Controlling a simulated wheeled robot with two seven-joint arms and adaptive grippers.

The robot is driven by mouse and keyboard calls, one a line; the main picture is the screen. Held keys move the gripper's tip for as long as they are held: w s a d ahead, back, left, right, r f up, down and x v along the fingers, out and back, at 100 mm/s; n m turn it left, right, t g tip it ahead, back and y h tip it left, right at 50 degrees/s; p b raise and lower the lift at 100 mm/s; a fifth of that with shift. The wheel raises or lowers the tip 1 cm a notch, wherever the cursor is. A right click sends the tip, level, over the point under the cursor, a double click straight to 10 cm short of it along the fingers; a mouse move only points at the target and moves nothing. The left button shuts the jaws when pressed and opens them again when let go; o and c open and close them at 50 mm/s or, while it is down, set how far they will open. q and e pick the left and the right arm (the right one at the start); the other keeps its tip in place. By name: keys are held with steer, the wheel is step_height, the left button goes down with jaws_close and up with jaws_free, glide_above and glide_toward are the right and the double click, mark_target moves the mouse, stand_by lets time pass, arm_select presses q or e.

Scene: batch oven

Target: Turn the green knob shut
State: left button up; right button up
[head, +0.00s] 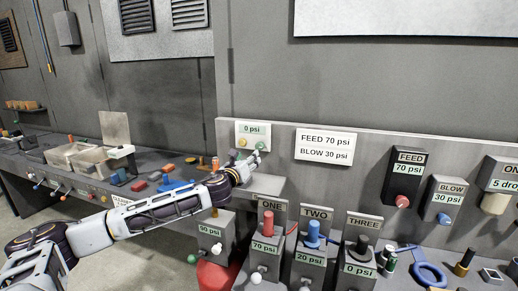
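A white box labelled 0 psi (254,129) is on the upper panel, with a green knob (261,146) at its lower right and a yellow knob (242,142) at its lower left. My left gripper (252,159) reaches up from the left, its fingertips just below and close to the green knob. I cannot tell whether they touch it, or whether the fingers are open or shut. Another small green ball (192,259) shows beside the 90 psi box (209,231), lower down. My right gripper is not in view.
Below right stand boxes ONE (268,247), TWO (313,242) and THREE (360,256) with red, blue and black knobs. FEED (408,172) and BLOW (448,195) boxes are on the right panel. A bench with trays (75,158) and small parts extends left.

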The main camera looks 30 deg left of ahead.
arm_select(q)
steer(key=m, duration=0.2)
steer(key=shift+m, duration=0.3)
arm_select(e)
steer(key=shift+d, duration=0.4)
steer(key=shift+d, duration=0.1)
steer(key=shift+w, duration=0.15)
